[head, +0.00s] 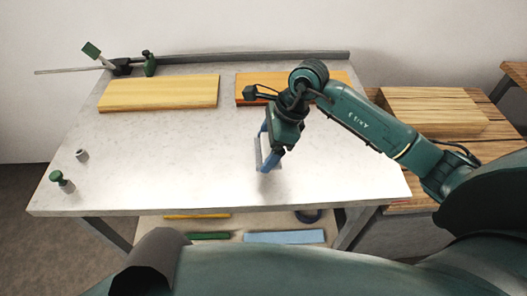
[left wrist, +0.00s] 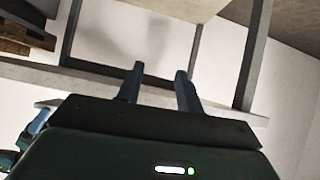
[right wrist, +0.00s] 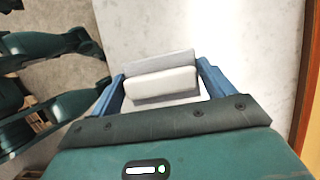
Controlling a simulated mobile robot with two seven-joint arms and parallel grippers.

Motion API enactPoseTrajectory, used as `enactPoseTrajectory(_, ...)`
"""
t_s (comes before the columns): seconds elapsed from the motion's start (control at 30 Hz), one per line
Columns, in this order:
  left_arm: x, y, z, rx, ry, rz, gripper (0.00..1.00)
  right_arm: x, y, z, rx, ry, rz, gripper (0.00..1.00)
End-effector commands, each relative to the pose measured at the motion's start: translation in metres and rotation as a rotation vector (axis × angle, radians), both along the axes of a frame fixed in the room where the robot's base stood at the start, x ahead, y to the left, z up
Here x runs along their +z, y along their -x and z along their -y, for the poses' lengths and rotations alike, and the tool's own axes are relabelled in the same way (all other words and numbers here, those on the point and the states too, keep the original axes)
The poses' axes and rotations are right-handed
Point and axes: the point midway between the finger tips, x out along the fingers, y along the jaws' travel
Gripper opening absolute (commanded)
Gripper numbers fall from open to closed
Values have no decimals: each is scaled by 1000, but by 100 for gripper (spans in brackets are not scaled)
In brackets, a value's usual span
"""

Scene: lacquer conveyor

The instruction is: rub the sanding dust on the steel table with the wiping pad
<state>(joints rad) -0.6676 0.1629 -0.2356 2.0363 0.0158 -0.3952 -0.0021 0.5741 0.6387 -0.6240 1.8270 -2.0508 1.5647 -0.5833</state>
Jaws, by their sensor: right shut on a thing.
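The steel table (head: 150,150) has a pale, bright top. My right gripper (head: 268,155) is over its middle, fingers pointing down. In the right wrist view, my right gripper (right wrist: 160,85) is shut on the whitish wiping pad (right wrist: 160,82), which lies between its blue fingers. In the head view the pad (head: 258,152) shows as a grey strip, partly hidden by the fingers. I cannot tell if it touches the top. I cannot make out the sanding dust. My left gripper (left wrist: 160,85) shows only in the left wrist view, open and empty.
A yellow board (head: 160,92) and an orange-brown board (head: 255,88) lie at the back of the table. A clamp (head: 122,67) stands at the back left. A green-topped knob (head: 60,180) and a small grey cylinder (head: 82,155) stand at the left. A wooden block (head: 432,110) is at the right.

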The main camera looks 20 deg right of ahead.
Motion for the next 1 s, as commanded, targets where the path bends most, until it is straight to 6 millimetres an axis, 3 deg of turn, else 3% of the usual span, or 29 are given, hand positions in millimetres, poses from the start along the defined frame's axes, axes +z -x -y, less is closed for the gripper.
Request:
enactPoseTrajectory(0.3, 3, -1, -7, 27, -6, -19, 36, 25, -5, 10, -6, 1, 1, 56)
enactPoseTrajectory(1.0, 2, -1, -5, 22, -3, -15, 36, 25, -5, 9, -5, -1, 0, 56)
